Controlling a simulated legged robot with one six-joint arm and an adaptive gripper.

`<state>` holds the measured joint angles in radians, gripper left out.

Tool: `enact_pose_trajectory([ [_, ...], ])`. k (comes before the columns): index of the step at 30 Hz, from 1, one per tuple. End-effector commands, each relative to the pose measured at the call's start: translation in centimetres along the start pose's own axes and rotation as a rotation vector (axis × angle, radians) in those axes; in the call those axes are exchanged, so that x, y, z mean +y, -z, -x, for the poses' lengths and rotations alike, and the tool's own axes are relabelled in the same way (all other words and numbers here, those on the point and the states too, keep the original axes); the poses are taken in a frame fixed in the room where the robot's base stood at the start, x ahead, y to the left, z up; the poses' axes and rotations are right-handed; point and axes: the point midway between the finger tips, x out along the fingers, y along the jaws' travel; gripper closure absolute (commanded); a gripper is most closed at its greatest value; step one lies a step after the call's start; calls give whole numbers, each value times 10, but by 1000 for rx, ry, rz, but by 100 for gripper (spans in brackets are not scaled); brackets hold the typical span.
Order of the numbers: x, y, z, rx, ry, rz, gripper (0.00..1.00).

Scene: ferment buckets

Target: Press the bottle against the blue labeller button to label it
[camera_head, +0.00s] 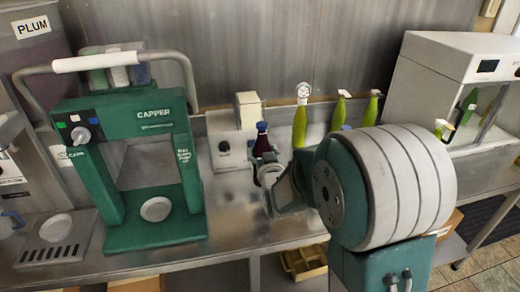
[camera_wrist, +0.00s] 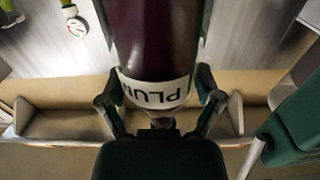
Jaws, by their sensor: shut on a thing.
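My gripper (camera_head: 266,164) is shut on a dark purple bottle (camera_head: 262,141), which it holds roughly upright above the steel counter. In the wrist view the bottle (camera_wrist: 157,40) fills the top middle, with the gripper fingers (camera_wrist: 160,108) on both sides of its lower part. A white band reading "PLUM" (camera_wrist: 156,88) is on the bottle. A small grey machine (camera_head: 226,147) with a round knob and a pale block on top stands just left of and behind the bottle; it may be the labeller. I cannot make out a blue button on it or whether the bottle touches it.
A green capper (camera_head: 147,160) with a curved handle stands to the left. Several green bottles (camera_head: 300,125) stand behind and right of my arm. A grey cabinet (camera_head: 440,75) is at the right. The steel counter (camera_head: 232,205) is clear between capper and gripper.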

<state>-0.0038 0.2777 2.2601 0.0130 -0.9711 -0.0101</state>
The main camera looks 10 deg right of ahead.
Motion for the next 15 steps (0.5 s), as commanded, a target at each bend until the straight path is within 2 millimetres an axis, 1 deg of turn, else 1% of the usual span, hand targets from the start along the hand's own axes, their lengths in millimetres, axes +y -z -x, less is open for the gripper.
enact_pose_trajectory([
  [1, 0, 4, 4, 6, 0, 0, 77],
  [15, 0, 16, 37, 5, 0, 0, 77],
])
